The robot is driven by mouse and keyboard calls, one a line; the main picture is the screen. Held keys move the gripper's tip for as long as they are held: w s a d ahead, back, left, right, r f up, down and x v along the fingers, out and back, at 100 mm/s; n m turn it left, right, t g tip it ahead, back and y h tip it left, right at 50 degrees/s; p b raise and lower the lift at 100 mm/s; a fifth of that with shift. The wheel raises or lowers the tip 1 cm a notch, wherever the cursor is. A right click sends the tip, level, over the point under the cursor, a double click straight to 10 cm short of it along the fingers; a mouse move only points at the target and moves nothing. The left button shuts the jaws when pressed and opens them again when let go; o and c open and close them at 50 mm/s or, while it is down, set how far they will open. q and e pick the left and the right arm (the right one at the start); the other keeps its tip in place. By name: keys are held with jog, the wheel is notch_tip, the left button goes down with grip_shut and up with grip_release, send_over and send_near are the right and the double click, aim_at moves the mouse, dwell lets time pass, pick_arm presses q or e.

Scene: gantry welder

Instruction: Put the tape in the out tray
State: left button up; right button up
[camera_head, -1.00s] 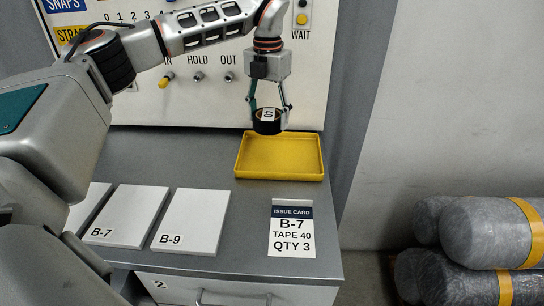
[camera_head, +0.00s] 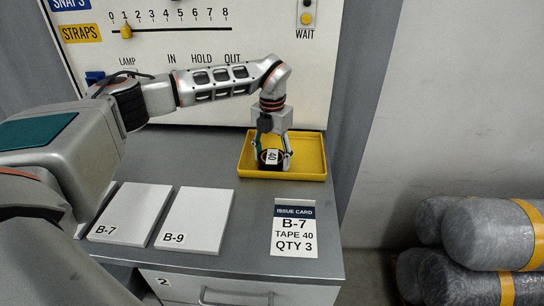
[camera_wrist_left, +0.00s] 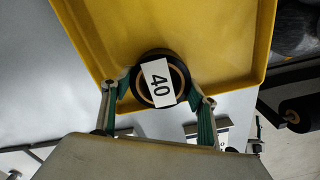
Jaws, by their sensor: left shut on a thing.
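The tape is a black roll (camera_head: 271,157) with a white label reading 40. In the left wrist view the tape (camera_wrist_left: 159,84) sits between the fingers of the left gripper (camera_wrist_left: 160,92), over the near part of the yellow tray (camera_wrist_left: 225,40). I cannot tell whether the tape touches the tray floor.
An issue card (camera_head: 295,228) reads B-7, TAPE 40, QTY 3. Pads B-7 (camera_head: 131,212) and B-9 (camera_head: 194,219) lie on the grey bench to the left. A white panel (camera_head: 215,75) with switches stands behind. Grey cylinders (camera_head: 480,235) lie at the right.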

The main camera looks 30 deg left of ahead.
aim_at(272, 157)
pick_arm(q)
jog(key=o, duration=1.2)
jog(key=shift+f, duration=0.1)
jog(key=shift+c, duration=0.2)
notch_tip(272, 157, up, 12)
jog(key=shift+r+b, duration=0.2)
jog(key=shift+b, duration=0.2)
